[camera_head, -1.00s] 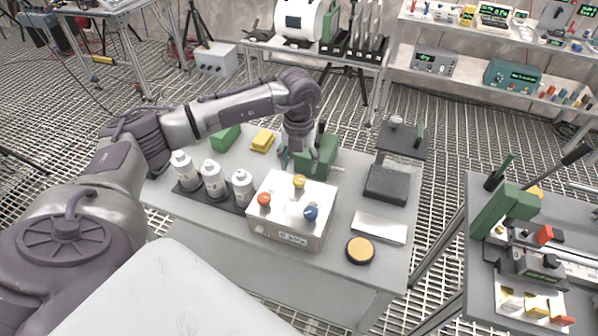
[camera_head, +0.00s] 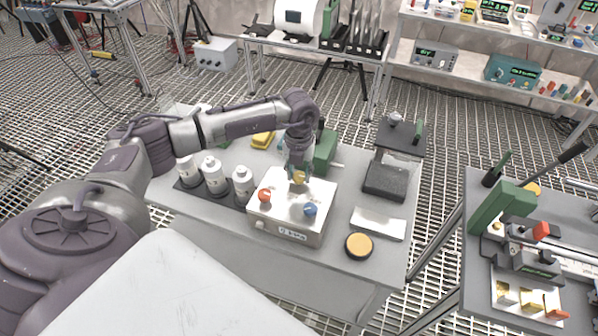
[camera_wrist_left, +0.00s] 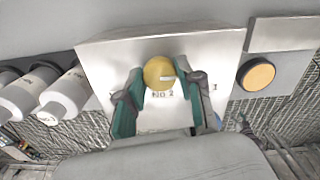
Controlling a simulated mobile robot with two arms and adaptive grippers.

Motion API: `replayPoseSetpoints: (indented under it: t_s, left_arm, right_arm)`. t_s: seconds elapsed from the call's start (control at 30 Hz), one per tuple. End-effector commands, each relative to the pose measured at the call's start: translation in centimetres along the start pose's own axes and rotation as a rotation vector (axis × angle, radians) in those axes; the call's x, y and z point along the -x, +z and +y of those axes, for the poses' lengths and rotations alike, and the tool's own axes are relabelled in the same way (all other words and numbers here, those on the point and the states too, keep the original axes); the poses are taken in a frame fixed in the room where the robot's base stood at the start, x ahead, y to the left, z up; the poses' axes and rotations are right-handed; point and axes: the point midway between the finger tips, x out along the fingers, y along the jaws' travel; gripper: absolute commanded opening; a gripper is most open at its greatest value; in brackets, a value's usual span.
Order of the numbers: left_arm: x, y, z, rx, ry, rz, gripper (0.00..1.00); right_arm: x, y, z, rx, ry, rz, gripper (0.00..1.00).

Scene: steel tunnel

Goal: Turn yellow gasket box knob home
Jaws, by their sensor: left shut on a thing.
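The yellow knob (camera_head: 298,177) stands at the back of the top face of a pale metal box (camera_head: 275,207). The box also carries a red knob (camera_head: 265,196) and a blue knob (camera_head: 310,209). My left gripper (camera_head: 299,172) points down over the box, with its fingers at the yellow knob. In the left wrist view the yellow knob (camera_wrist_left: 159,73) is between the two green-padded fingertips of the left gripper (camera_wrist_left: 160,88), which is shut on it. The blue knob is mostly hidden there behind a finger. My right gripper is not in view.
Several white bottles (camera_head: 214,176) stand in a dark tray left of the box. A yellow-topped round disc (camera_head: 359,245) and a pale plate (camera_head: 378,223) lie to its right. A green block (camera_head: 326,150) and a dark stand (camera_head: 386,178) are behind.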

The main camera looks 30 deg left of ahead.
Motion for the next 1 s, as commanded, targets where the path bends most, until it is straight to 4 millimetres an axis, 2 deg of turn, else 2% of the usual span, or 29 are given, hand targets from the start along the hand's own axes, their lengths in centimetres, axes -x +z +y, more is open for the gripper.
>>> replayPoseSetpoints:
  t_s: [0.27,0.47,1.0]
  left_arm:
    - [0.0,0.0,0.0,-0.015,0.0,-0.001,0.02]
    - [-0.1,0.1,0.0,-0.089,-0.001,-0.002,0.02]
    - [-0.2,0.2,-0.1,-0.555,-0.001,-0.006,0.02]
  right_arm:
    - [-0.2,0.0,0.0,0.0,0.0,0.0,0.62]
    - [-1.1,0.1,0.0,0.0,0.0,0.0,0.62]
    - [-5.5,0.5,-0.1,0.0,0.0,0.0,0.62]
